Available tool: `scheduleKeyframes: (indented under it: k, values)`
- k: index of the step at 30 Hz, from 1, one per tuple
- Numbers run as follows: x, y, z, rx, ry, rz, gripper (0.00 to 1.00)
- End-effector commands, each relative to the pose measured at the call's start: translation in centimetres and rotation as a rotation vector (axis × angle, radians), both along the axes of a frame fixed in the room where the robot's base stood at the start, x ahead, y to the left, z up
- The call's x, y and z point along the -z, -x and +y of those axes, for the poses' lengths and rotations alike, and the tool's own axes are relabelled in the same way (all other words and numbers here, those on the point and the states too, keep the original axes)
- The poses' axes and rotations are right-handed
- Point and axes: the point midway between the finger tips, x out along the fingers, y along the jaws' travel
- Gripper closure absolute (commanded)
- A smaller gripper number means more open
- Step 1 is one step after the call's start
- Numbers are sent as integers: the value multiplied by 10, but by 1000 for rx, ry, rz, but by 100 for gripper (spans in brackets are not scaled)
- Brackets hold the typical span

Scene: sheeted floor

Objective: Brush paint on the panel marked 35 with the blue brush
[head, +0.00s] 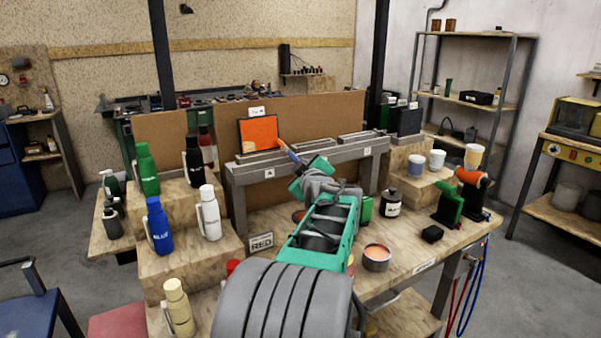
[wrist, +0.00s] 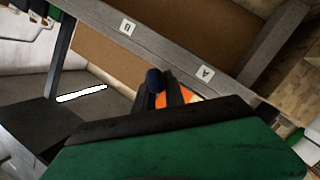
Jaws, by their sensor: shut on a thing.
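A dark-framed panel (head: 258,133) stands upright on the grey rack, its face mostly orange with a paler patch at its lower left. The small white card above it is too blurred to read. My gripper (head: 294,158) is shut on the blue brush (head: 290,153), just right of the panel. The brush points up and left, its tip at the panel's right edge; I cannot tell whether it touches. In the wrist view the rounded blue end of the brush (wrist: 154,81) shows between the dark fingers, with orange behind it.
The grey rack (head: 240,173) stands on the wooden bench. A pot of orange-red paint (head: 376,257) is at the front right. A dark panel (head: 407,122) stands farther right. Green (head: 147,170), blue (head: 159,228) and white (head: 210,215) bottles crowd the left blocks.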

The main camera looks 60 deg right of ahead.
Motion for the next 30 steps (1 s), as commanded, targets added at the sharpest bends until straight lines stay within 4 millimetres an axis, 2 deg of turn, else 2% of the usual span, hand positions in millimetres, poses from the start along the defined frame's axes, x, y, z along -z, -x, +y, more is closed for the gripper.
scheduleKeyframes:
  k: [10, 17, 27, 30]
  values:
    - [2, -18, 30, -5, 3, 0, 100]
    - [0, -22, 38, -4, 1, 0, 100]
    - [1, -39, 67, -5, 2, -1, 100]
    - [0, -40, 70, -3, 1, -1, 100]
